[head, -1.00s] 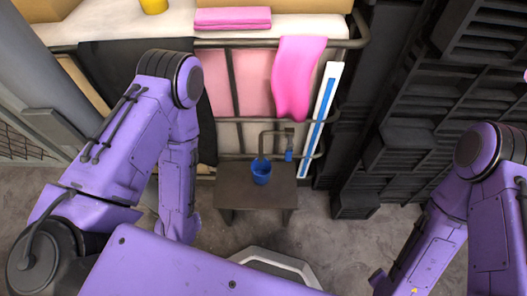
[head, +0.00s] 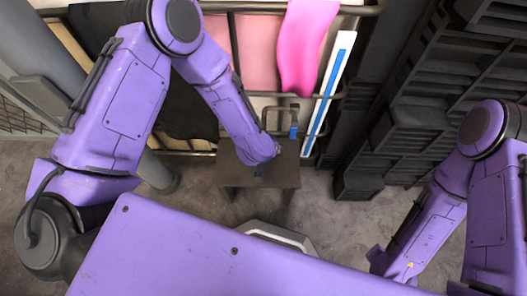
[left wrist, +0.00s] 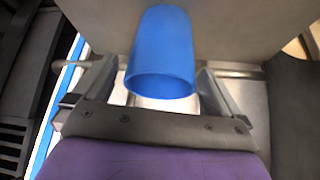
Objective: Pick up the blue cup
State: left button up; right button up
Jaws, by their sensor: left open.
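The blue cup (left wrist: 160,55) fills the upper middle of the left wrist view, with its round rim facing the camera. My left gripper (left wrist: 160,92) is open, with one finger on each side of the cup. I see gaps between the fingers and the cup's sides.
Behind the table is a metal rail frame with a pink towel (head: 302,45) and a blue-and-white upright strip (head: 330,95). A small blue item (head: 293,131) is by the bent pipe (head: 275,110). Dark crates (head: 425,115) stand at the right. Grey floor (head: 325,210) lies open between.

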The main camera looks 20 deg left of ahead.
pick_arm(q)
jog(key=shift+w+f, duration=0.15)
jog(key=shift+f, duration=0.2)
jog(key=shift+r, duration=0.1)
jog(key=c, duration=1.1)
jog(key=shift+r, duration=0.15)
